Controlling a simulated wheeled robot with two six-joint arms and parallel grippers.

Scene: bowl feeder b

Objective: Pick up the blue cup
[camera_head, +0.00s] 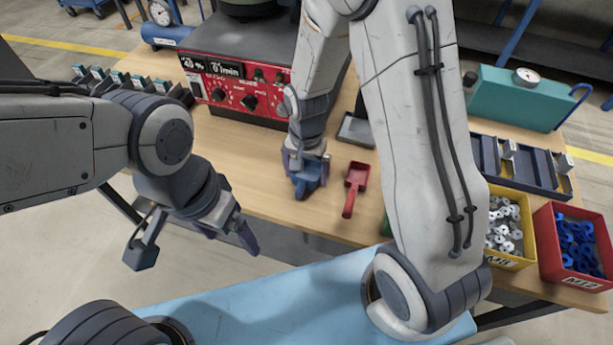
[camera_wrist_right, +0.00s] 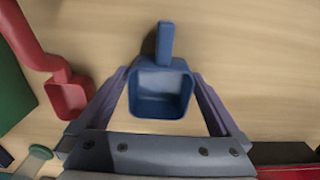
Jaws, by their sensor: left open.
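The blue cup (camera_wrist_right: 162,92) is a square scoop with a short handle. In the right wrist view it lies between the two fingers of my right gripper (camera_wrist_right: 160,76), with its handle pointing away from the palm. The fingertips are close to both sides of the cup; I cannot tell whether they touch it. In the head view my right gripper (camera_head: 305,168) is low over the table near its front edge, with the blue cup (camera_head: 306,186) at its fingers. My left gripper (camera_head: 248,235) is open and empty, in front of the table edge.
A red scoop (camera_head: 356,182) lies just right of my right gripper. A red control box (camera_head: 235,90) stands behind on the table (camera_head: 235,160). A grey tray (camera_head: 356,130), a yellow bin (camera_head: 515,262) and a red bin (camera_head: 545,245) are further right.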

